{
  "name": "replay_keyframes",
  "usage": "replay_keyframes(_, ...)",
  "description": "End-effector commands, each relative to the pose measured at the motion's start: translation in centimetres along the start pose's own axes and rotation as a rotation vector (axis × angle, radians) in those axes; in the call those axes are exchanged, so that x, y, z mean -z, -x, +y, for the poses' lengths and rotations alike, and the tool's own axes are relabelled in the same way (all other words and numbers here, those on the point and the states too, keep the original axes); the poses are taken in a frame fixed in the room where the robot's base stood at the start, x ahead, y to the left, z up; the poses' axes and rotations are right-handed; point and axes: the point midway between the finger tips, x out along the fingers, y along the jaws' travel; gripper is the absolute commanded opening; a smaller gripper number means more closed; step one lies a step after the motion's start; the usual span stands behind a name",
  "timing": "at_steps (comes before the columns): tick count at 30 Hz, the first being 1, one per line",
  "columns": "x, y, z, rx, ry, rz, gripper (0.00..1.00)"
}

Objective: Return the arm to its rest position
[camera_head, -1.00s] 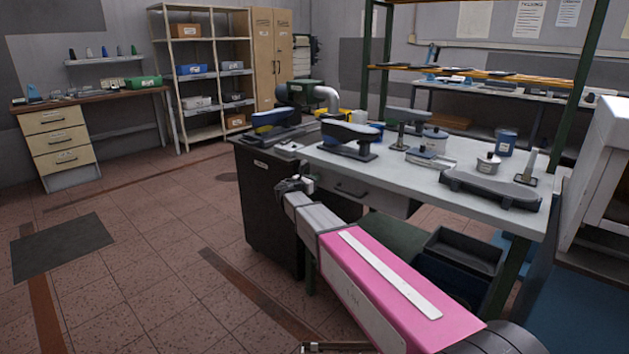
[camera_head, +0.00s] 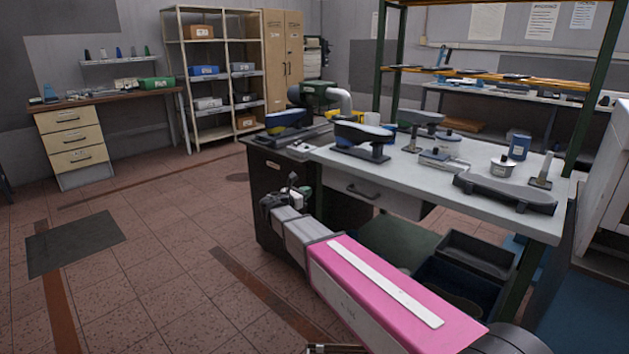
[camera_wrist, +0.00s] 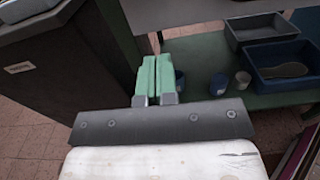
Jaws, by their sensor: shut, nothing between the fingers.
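My gripper (camera_head: 294,186) is at the end of my pink and grey arm, in front of the dark cabinet (camera_head: 275,195) at the workbench's left end. In the wrist view its two green fingers (camera_wrist: 156,68) are together with nothing between them. They point toward the space beneath the bench, where a green lower shelf (camera_wrist: 195,57) shows. I cannot see any contact between the fingers and the cabinet.
The grey workbench (camera_head: 330,157) carries shoe lasts, pots and stands. A black bin (camera_wrist: 255,28) and a blue bin (camera_wrist: 284,62) sit on the lower shelf with small containers. Open tiled floor (camera_head: 165,250) lies to the left.

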Motion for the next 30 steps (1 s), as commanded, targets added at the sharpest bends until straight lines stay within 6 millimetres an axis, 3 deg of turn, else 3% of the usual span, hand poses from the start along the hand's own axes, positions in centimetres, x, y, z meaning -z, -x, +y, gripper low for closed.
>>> replay_keyframes(5,2.7,-2.5,-5.6,0.096,-0.165,0.135,0.00)
replay_keyframes(9,6.3,-4.7,-12.7,0.256,-0.414,0.302,0.00)
replay_keyframes(14,10.6,-5.6,-21.0,0.515,-0.747,0.478,0.00)
replay_keyframes(21,15.6,-3.3,-31.6,1.014,-1.260,0.641,0.00)
replay_keyframes(25,17.1,-1.1,-35.5,1.313,-1.506,0.670,0.00)
replay_keyframes(30,17.8,1.2,-38.3,1.626,-1.722,0.663,0.00)
